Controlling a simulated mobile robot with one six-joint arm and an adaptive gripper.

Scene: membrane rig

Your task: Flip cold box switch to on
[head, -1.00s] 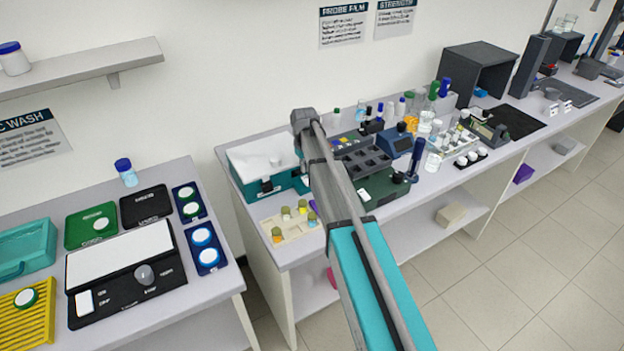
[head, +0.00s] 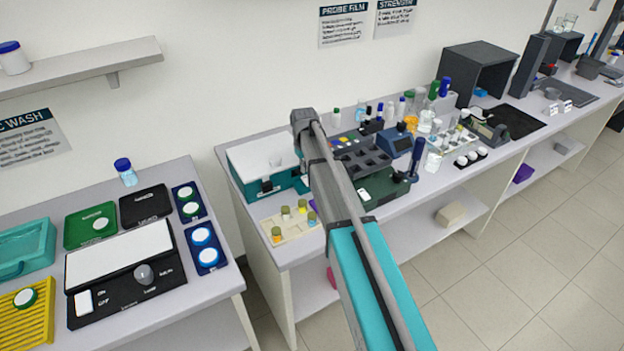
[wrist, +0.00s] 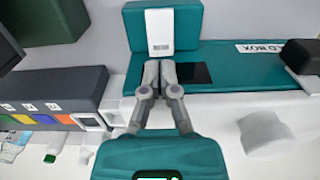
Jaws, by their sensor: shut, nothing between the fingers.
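The cold box (head: 262,187) is a teal and white box on the middle bench in the head view. In the wrist view its teal face (wrist: 225,60) carries a "COLD BOX" label, partly cut by a dark part. A white plate with small dark lettering (wrist: 160,30), which looks like the switch, sits on a raised teal block. My gripper (wrist: 160,68) is shut and empty, its fingertips at the lower edge of this plate. I cannot tell whether they touch it, or which way the switch is set. My arm hides the gripper in the head view.
A dark square (wrist: 193,73) lies right of my fingertips. A grey unit with coloured squares (wrist: 55,100) stands to the left in the wrist view. A vial rack (head: 290,228) is in front of the cold box, and a dark tray (head: 365,160) lies right of my arm.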

